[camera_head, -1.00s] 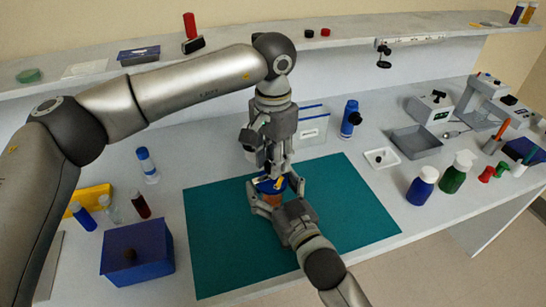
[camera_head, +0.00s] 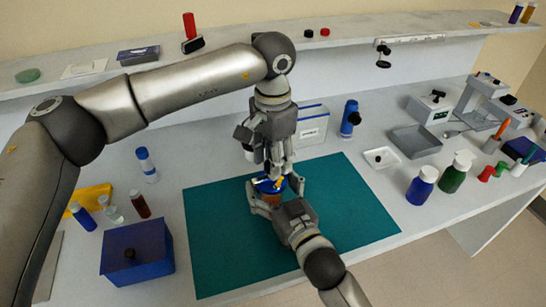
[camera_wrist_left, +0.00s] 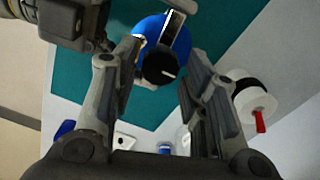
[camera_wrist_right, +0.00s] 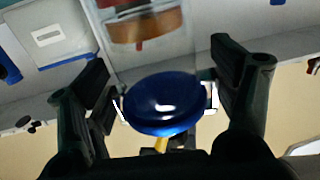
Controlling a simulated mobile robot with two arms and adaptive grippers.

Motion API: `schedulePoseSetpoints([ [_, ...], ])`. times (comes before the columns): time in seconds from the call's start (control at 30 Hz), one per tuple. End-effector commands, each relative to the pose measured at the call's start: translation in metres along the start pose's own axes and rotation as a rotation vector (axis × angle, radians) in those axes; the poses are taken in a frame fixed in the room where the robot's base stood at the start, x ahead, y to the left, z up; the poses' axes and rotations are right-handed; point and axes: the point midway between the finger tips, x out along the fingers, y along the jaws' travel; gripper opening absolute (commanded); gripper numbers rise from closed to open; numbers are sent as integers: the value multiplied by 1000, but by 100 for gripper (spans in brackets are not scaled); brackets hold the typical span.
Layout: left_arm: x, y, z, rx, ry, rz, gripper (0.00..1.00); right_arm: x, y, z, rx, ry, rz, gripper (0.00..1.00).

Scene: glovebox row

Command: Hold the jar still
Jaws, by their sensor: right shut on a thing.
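The jar (camera_head: 271,199), with orange-brown contents and a blue lid, stands on the teal mat (camera_head: 220,245). My right gripper (camera_head: 274,190) reaches in from the front and is shut on the jar, one finger on each side. In the right wrist view the clear jar (camera_wrist_right: 145,28) and its shiny blue lid (camera_wrist_right: 163,105) show between the fingers. My left gripper (camera_head: 273,170) points down just above the lid. In the left wrist view its fingers (camera_wrist_left: 160,62) are spread apart, with the blue lid (camera_wrist_left: 150,27) and a black round part between them. Contact with the lid is unclear.
A blue bottle (camera_head: 350,118) stands behind the mat. A white tray (camera_head: 380,157), grey tray (camera_head: 415,141) and bottles stand right. The mat around the jar is clear.

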Motion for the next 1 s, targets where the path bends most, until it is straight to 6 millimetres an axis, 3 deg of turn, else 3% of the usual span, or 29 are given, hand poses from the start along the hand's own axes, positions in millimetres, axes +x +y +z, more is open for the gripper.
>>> schedulePoseSetpoints([
  [0.33, 0, 0, 0, -1, 0, 1, 51, 0, 0, 1, 0, -3, 0, 46],
  [0.47, -10, 0, -1, -1, 2, 0, 51, 0, 0, 1, 0, -3, 0, 46],
  [0.8, -79, 0, -1, -1, 2, -1, 51, 0, 0, 1, 0, -3, 0, 46],
  [1.0, -109, 0, -1, -1, 1, 0, 51, 0, 0, 1, 0, -3, 0, 46],
])
